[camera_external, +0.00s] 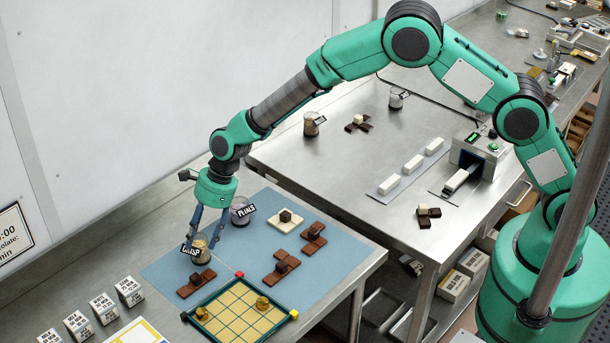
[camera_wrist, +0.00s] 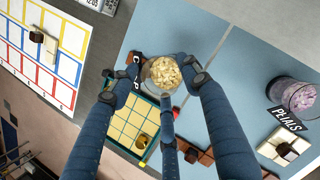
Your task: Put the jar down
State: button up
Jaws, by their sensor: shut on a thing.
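A clear jar (camera_external: 201,251) of pale flakes with a black tag reading CRISP is between the fingers of my gripper (camera_external: 207,236). The wrist view shows the jar (camera_wrist: 163,72) from above, upright or nearly so, with the fingers of my gripper (camera_wrist: 165,82) closed around it. The jar is over the blue mat (camera_external: 166,266), behind the yellow grid tray (camera_external: 224,308). I cannot tell whether its base touches the mat. Part of its side is hidden by the tag and fingers.
Brown block pieces (camera_external: 195,284) lie close by, and a cream piece (camera_external: 285,221) lies beyond. The grid tray has a red corner and gold pieces. White labelled boxes (camera_external: 129,291) stand at the left.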

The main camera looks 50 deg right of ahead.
jog(key=w+a, duration=0.3)
jog(key=w, duration=0.2)
jog(key=shift+w+a+f, duration=0.25)
jog(key=shift+a+f, duration=0.05)
jog(key=shift+f, duration=0.1)
jog(key=shift+f, duration=1.7)
jog(key=o, duration=1.6)
jog(key=shift+o, duration=0.2)
jog(key=shift+d+r, duration=0.1)
jog(key=v, duration=1.1)
jog(key=shift+r, duration=0.4)
jog(key=shift+d+r, duration=0.1)
jog(key=shift+d, duration=0.1)
